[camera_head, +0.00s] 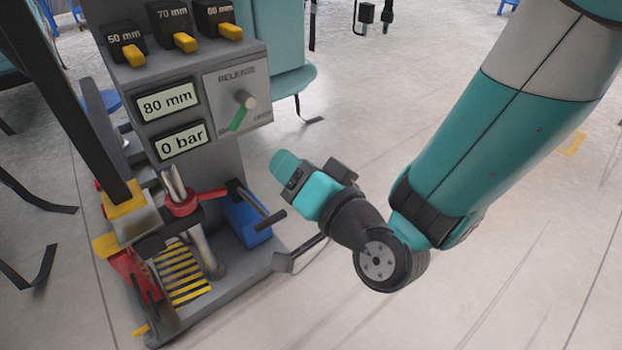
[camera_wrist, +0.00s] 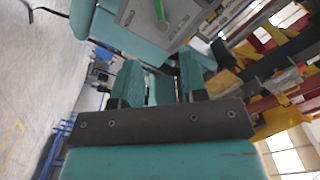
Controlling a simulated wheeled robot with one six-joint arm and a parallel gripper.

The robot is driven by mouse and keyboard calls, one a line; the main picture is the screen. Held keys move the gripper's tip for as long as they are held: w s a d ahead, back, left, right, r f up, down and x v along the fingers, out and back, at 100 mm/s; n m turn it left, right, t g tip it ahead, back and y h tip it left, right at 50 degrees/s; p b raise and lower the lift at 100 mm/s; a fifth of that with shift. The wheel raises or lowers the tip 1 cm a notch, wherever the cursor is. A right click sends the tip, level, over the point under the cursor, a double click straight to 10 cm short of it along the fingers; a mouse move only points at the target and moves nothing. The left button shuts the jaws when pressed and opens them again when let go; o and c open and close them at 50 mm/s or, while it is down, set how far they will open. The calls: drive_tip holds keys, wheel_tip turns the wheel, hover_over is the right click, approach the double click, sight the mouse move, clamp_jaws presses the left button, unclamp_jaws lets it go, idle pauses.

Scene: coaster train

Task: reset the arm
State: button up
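My arm reaches in from the upper right of the head view and bends at a dark wrist joint. My gripper (camera_head: 290,172) hangs in front of a grey machine (camera_head: 262,55), to the right of its panel and apart from it. In the wrist view my gripper (camera_wrist: 161,75) shows two teal fingers with a gap between them and nothing held. Beyond the fingers the release panel (camera_wrist: 182,18) with its knob and green mark shows, tilted.
The machine carries displays reading 80 mm (camera_head: 167,101) and 0 bar (camera_head: 183,142), several yellow-tipped switches, a red clamp part (camera_head: 182,204) and a blue block (camera_head: 246,217). A handle rod sticks out near my gripper. Open floor (camera_head: 480,300) lies to the right.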

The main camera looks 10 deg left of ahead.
drive_tip(key=shift+d, duration=0.2)
drive_tip(key=s+d+r+n+g+h+p, duration=0.2)
drive_tip(key=s+d+r+g+h, duration=0.15)
drive_tip(key=d, duration=0.45)
drive_tip(key=s+d+r+n+g+h+p, duration=0.25)
drive_tip(key=s+d+r+g, duration=0.2)
drive_tip(key=d, duration=0.35)
drive_tip(key=s+d+r+n+g+h+p, duration=0.25)
drive_tip(key=s+d+r+g, duration=0.2)
drive_tip(key=d, duration=0.35)
wheel_tip(320, 180, up, 36)
drive_tip(key=p, duration=3.5)
drive_tip(key=shift+m+t+h, duration=0.3)
drive_tip(key=shift+t+h, duration=0.05)
drive_tip(key=shift+h, duration=0.1)
drive_tip(key=shift+a+f, duration=0.1)
